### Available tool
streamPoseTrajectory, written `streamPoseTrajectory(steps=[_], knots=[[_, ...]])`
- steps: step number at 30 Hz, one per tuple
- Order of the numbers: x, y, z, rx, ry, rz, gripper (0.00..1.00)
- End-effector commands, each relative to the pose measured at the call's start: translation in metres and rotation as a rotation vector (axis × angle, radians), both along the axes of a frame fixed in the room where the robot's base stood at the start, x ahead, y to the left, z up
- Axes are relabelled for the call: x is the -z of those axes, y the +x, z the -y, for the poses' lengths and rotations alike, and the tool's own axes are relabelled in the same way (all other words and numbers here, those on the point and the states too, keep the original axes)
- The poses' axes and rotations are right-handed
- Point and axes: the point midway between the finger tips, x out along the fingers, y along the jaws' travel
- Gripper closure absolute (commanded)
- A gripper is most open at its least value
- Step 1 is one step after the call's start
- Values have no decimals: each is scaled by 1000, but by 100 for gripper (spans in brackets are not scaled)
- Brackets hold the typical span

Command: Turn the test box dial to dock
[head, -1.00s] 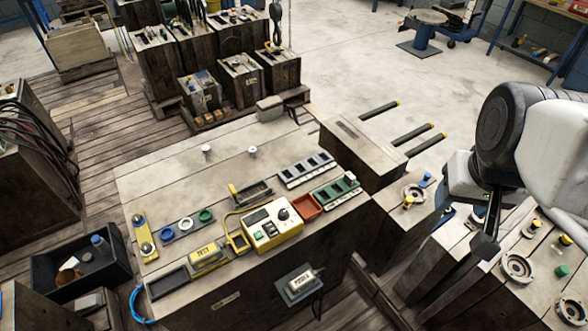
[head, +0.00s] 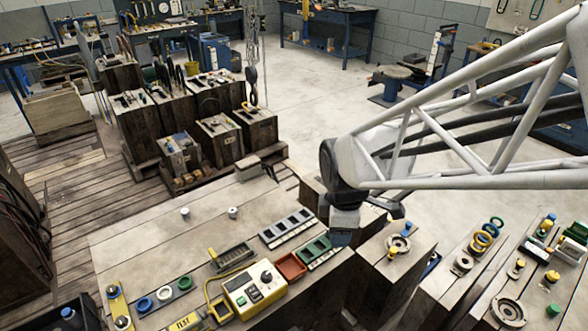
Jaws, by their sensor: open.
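The test box (head: 254,288) is a yellow case with a pale top on the wooden bench, low in the head view. Its dial (head: 266,277) is a dark round knob on the top's upper right. The dial's pointer and any dock mark are too small to read. A green button shows near the box's front. My gripper (head: 340,238) is up and right of the box, by the bench's right edge, apart from the dial. It is open and empty; its fingers show small and foreshortened.
A red tray (head: 291,266) and a green slotted tray (head: 315,251) lie right of the box. A grey tray (head: 232,257) lies behind it, and a yellow cable curves at its left. Two small pegs stand farther back. The bench's rear left is mostly clear.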

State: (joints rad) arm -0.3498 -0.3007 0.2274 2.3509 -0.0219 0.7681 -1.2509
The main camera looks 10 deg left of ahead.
Motion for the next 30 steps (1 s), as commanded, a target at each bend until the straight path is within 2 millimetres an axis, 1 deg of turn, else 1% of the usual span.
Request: streamPoseTrajectory(steps=[1, 5, 9, 15, 18, 21, 24, 30], knots=[[10, 4, -13, -88, -10, -10, 45], [32, 12, -43, -332, -33, -26, 45], [58, 18, -77, -593, -55, -42, 45], [97, 19, -124, -964, -81, -66, 45], [114, 17, -145, -1124, -90, -74, 45], [128, 15, -160, -1249, -95, -82, 45], [137, 14, -170, -1333, -98, -85, 45], [143, 12, -176, -1387, -100, -87, 45]])
